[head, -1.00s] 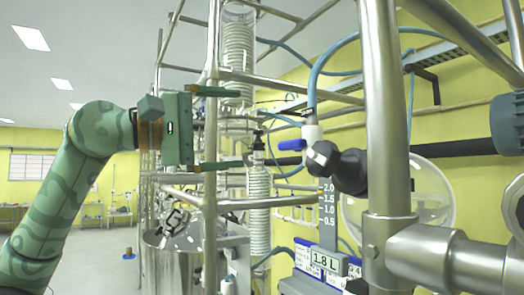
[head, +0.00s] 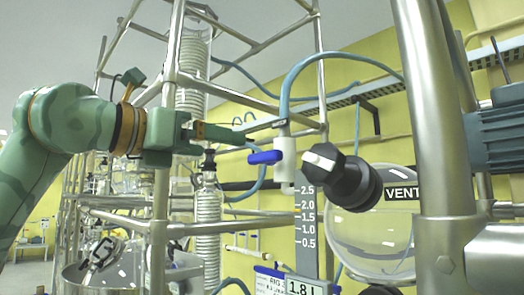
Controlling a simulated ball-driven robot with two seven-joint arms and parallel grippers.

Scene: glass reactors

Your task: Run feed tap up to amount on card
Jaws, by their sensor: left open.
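The feed tap (head: 284,165) is a white valve body hanging under a blue hose. Its blue lever (head: 265,157) points left, roughly horizontal. The card (head: 301,288) reads "1.8 L" and is partly cut off at the bottom edge. A grey scale (head: 306,225) marked 0.5 to 2.5 stands below the tap. My left gripper (head: 238,134) is open, its fingers pointing right, a little left of and above the blue lever in the picture. It appears empty and apart from the lever. My right gripper is out of view.
A black knob with a white pointer (head: 342,178) sits right of the tap, by a "VENT" label (head: 401,194) and a round glass vessel (head: 375,240). Steel frame posts (head: 435,130) stand right and left. A coiled glass column (head: 207,215) stands behind my gripper.

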